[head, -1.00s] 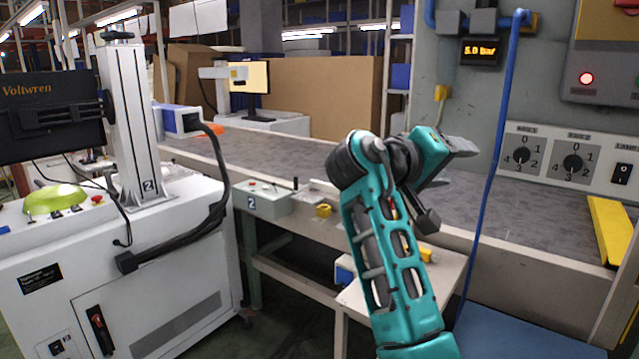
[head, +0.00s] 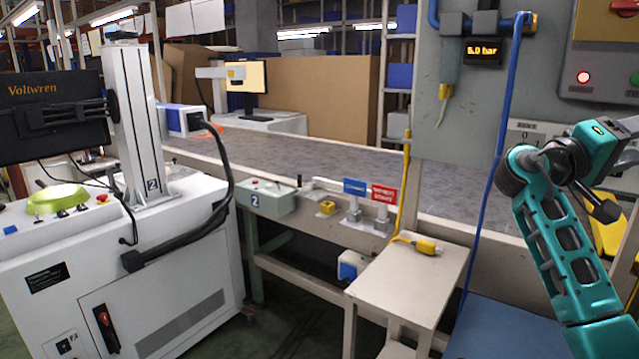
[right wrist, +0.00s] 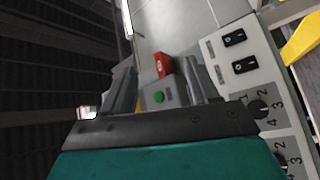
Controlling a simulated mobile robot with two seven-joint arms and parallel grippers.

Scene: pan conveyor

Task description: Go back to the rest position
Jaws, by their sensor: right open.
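My right arm, teal with dark joints, stands at the right edge in the head view. Its gripper (right wrist: 158,82) reaches the picture's right edge there, in front of the grey wall panel. In the right wrist view its two dark fingers are spread apart with nothing held between them. A green button (right wrist: 158,97) and a red switch block (right wrist: 164,64) show behind the gap, apart from the fingers as far as I can tell. My left gripper is not in view.
The grey conveyor (head: 300,152) runs across the back. A small table (head: 400,285) bears a yellow pendant (head: 418,244). Blue (head: 354,187) and red (head: 383,194) signs stand behind it. A white machine (head: 150,270) fills the left. A blue hose (head: 497,150) hangs left of my arm.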

